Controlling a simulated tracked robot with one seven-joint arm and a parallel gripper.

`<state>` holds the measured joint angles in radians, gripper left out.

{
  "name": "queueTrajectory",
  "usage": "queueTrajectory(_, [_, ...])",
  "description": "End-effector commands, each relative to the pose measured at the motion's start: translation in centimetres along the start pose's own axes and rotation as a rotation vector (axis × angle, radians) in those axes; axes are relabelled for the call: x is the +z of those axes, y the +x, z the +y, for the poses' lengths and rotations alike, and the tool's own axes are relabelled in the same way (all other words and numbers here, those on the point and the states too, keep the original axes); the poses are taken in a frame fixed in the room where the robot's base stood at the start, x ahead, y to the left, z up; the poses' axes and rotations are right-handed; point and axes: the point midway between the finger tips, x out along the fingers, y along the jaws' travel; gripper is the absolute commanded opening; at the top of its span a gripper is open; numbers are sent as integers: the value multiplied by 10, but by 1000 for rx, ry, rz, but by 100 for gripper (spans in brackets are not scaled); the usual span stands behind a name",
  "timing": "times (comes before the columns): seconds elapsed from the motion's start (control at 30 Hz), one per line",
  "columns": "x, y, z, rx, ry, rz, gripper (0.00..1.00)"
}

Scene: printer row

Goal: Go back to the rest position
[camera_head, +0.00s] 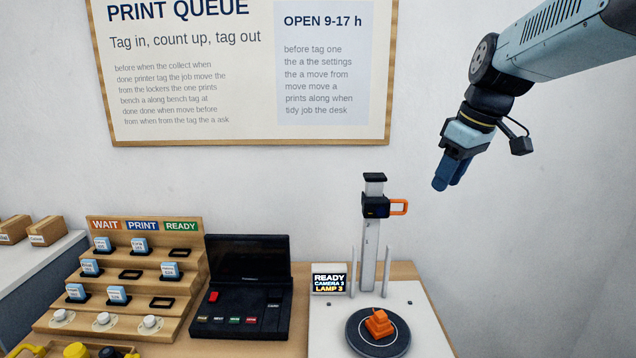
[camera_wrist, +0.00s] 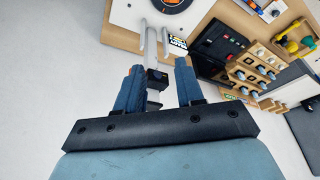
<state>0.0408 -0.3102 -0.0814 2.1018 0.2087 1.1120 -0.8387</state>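My gripper (camera_head: 452,183) hangs in the air at the upper right of the head view, near the wall and above and to the right of the scanner stand. In the wrist view its two blue fingers (camera_wrist: 159,66) are apart, with nothing held between them. The scanner stand's upright post (camera_head: 369,240), with a black carriage and orange handle, shows behind the gap between the fingers in the wrist view (camera_wrist: 153,78). An orange printed figure (camera_head: 379,323) sits on the round black turntable (camera_head: 364,343).
A small display (camera_head: 329,282) reads READY, CAMERA 3, LAMP 3. A black console (camera_head: 247,290) stands left of it. A wooden stepped rack (camera_head: 190,237) holds blue-and-white tags in WAIT, PRINT and READY columns. Cardboard boxes (camera_head: 46,234) sit far left. Air around my gripper is clear.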

Motion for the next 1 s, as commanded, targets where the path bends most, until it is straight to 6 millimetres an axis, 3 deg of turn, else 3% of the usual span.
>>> queueTrajectory(0.3, [60,1,-56,124,283,47,37])
queueTrajectory(0.6, [110,15,-91,217,519,126,37])
queueTrajectory(0.8, [123,20,-100,241,589,156,37])
queueTrajectory(1.0, [125,21,-101,243,600,158,37])
